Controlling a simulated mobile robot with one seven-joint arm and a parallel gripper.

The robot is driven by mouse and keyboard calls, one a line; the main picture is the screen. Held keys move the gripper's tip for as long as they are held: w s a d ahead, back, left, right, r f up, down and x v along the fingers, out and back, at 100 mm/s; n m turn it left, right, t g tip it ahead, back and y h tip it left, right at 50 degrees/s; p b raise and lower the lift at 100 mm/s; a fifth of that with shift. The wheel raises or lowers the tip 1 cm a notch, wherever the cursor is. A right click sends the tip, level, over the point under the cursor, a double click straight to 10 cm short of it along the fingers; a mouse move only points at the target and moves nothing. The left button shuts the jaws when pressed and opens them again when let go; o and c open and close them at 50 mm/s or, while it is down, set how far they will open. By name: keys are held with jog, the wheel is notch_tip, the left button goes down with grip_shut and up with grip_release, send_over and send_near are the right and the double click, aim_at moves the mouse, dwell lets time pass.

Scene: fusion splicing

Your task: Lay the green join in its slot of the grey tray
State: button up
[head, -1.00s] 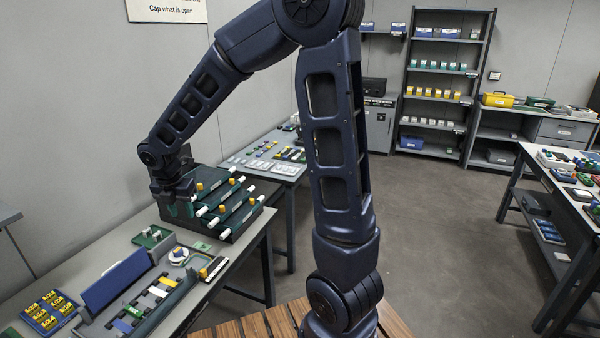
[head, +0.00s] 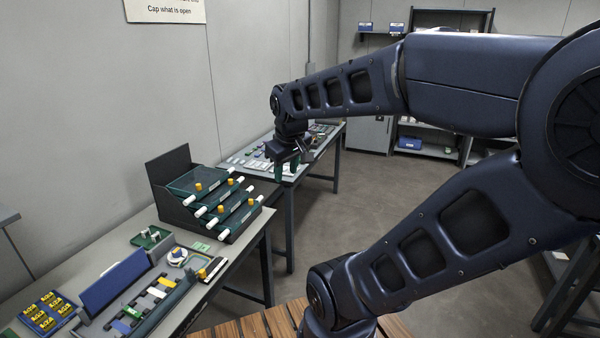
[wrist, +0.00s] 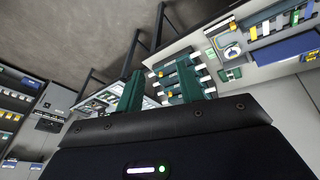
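My gripper (head: 288,170) hangs beyond the right side of the stepped rack, in front of the back table. In the wrist view its two green fingers (wrist: 160,88) stand apart with nothing visible between them. On the near bench a long grey tray (head: 112,308) holds a row of coloured strips. One small strip in it is green (head: 133,311), between a blue one and a grey one. I cannot tell whether this strip is the green join. The row also shows in the wrist view, at the upper right.
The stepped dark green rack (head: 172,213) bears white-ended rods and orange caps. A blue tray of yellow pieces (head: 38,322), a small green tray (head: 138,240) and a round white item (head: 177,257) are on the near bench. The back table (head: 318,157) holds small parts.

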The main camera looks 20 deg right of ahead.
jog(key=s+d+m, duration=0.1)
jog(key=m, duration=0.1)
jog(key=s+d+m, duration=0.1)
jog(key=s+m, duration=0.1)
jog(key=shift+s+d+r, duration=0.1)
jog(key=shift+s+d, duration=0.1)
jog(key=shift+d, duration=0.05)
dwell(0.7)
